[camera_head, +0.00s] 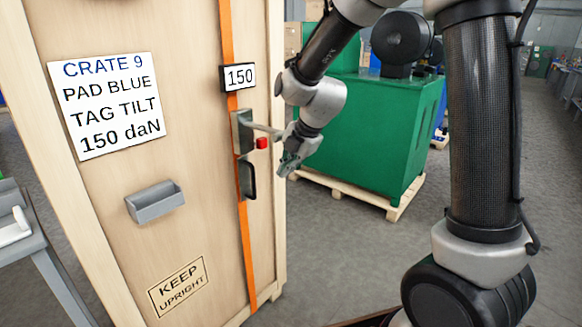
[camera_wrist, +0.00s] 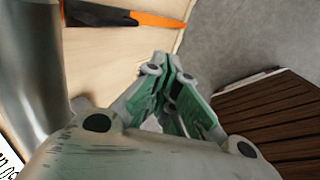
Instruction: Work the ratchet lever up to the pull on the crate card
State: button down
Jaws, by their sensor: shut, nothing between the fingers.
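The crate card (camera_head: 105,105) on the wooden crate reads CRATE 9, PAD BLUE, TAG TILT, 150 daN. An orange strap (camera_head: 228,40) runs down the crate, and a small display (camera_head: 238,77) on it reads 150. Below it is the grey ratchet (camera_head: 241,132) with its lever (camera_head: 264,129) sticking out to the right, and a red block (camera_head: 262,143) just under the lever. My gripper (camera_head: 287,172) is shut and empty, below and right of the lever's end. The wrist view shows its closed green fingers (camera_wrist: 168,62); whether it touches the lever is hidden.
A grey tray (camera_head: 155,203) is fixed on the crate front, with a KEEP UPRIGHT label (camera_head: 178,287) below. A dark handle (camera_head: 248,180) sits under the ratchet. A green machine (camera_head: 375,130) on a pallet (camera_head: 390,205) stands behind my arm. The floor between is clear.

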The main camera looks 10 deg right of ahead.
jog(key=s+d+r, duration=0.4)
jog(key=s+d, duration=0.1)
jog(key=s, duration=0.3)
jog(key=shift+d, duration=0.4)
dwell(1.5)
jog(key=s+d+r+m+h, duration=0.1)
jog(key=s+d+r+m, duration=0.2)
jog(key=s+d+m, duration=0.3)
jog(key=s+d+r+m+h, duration=0.2)
jog(key=s+d+r+m, duration=0.2)
jog(key=s+m, duration=1.1)
jog(key=shift+d+r+m, duration=0.3)
jog(key=shift+d+m, duration=1.45)
jog(key=shift+m, duration=0.35)
